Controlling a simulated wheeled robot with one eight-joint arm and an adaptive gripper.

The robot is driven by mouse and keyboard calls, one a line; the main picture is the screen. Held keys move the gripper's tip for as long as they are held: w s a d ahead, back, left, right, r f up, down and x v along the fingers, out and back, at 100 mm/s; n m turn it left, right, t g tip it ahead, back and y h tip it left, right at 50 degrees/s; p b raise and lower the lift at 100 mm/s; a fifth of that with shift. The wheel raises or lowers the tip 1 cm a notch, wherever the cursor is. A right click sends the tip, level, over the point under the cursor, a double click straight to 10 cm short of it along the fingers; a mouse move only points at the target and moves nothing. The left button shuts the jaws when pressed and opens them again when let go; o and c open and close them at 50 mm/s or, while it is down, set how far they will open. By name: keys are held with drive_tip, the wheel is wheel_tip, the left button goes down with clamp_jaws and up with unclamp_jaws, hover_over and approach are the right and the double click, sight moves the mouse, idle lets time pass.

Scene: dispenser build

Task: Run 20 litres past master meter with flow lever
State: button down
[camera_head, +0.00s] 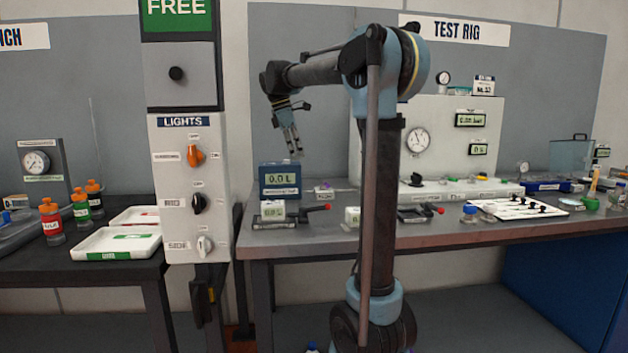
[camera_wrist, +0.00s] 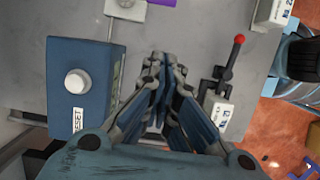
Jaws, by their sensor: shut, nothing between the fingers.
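The master meter appears to be the blue box (camera_head: 280,180) on the left of the test bench; its display reads 0.0 L. In the wrist view the blue box (camera_wrist: 70,50) shows a round white button marked RESET (camera_wrist: 77,82). A lever with a red knob (camera_head: 327,206) stands in front of the box, beside a small white block (camera_head: 272,209). In the wrist view the red-knobbed lever (camera_wrist: 238,40) lies to the right of my fingers. My gripper (camera_head: 294,148) is shut and empty above the blue box, fingers pointing down; it also shows in the wrist view (camera_wrist: 165,62).
A second red-knobbed lever (camera_head: 438,210) sits further right. Another white block (camera_head: 352,217) stands between the levers, partly behind my arm. A white panel with gauges (camera_head: 455,130) stands at the back. The lights column (camera_head: 190,240) stands left of the bench.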

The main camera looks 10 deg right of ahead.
sight(326, 184)
drive_tip(key=shift+w, duration=0.5)
drive_tip(key=x, duration=0.3)
drive_tip(key=d+x, duration=0.1)
drive_tip(key=x, duration=0.7)
drive_tip(key=shift+d+r, duration=0.3)
drive_tip(key=shift+d, duration=0.1)
drive_tip(key=shift+d+f, duration=0.2)
drive_tip(key=shift+d, duration=0.75)
drive_tip(key=shift+s+a, duration=0.1)
drive_tip(key=shift+s, duration=0.05)
